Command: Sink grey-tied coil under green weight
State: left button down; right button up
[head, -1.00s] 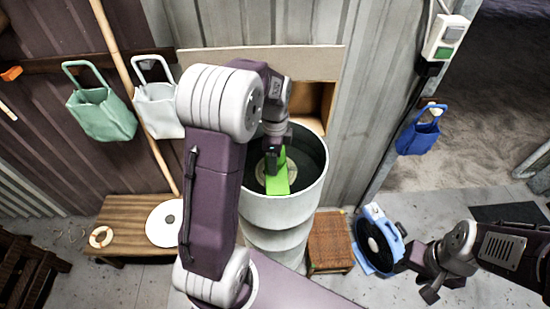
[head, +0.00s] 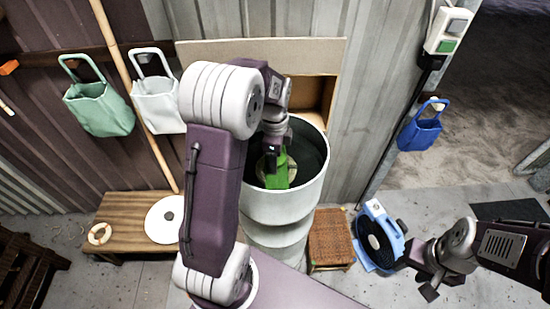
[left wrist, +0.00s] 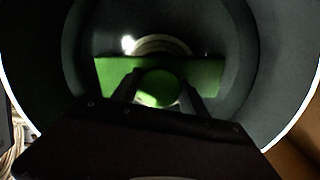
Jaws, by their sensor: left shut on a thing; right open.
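The green weight (head: 279,175) is a flat bar with a round knob inside the tall pale drum (head: 282,209). My left gripper (head: 271,156) reaches down into the drum and is shut on the weight's knob; the left wrist view shows the knob (left wrist: 158,87) between its fingers. A pale coil (left wrist: 161,45) shows partly behind and below the bar. Its tie is not visible, and I cannot tell whether the bar touches it. My right gripper (head: 430,284) is open and empty at the lower right, away from the drum.
A low wooden bench (head: 128,216) with a white disc (head: 160,222) stands left of the drum. A woven stool (head: 330,238) and a blue fan (head: 378,238) stand right. Green, white and blue bags hang behind. The drum's rim surrounds my left gripper.

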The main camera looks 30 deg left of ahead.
pick_arm(q)
jog(key=c, duration=0.7)
grip_release()
jog(key=shift+o, duration=1)
jog(key=shift+r, duration=0.1)
notch_tip(320, 180, up, 9)
jog(key=shift+r+b, duration=0.1)
jog(key=shift+b, duration=0.25)
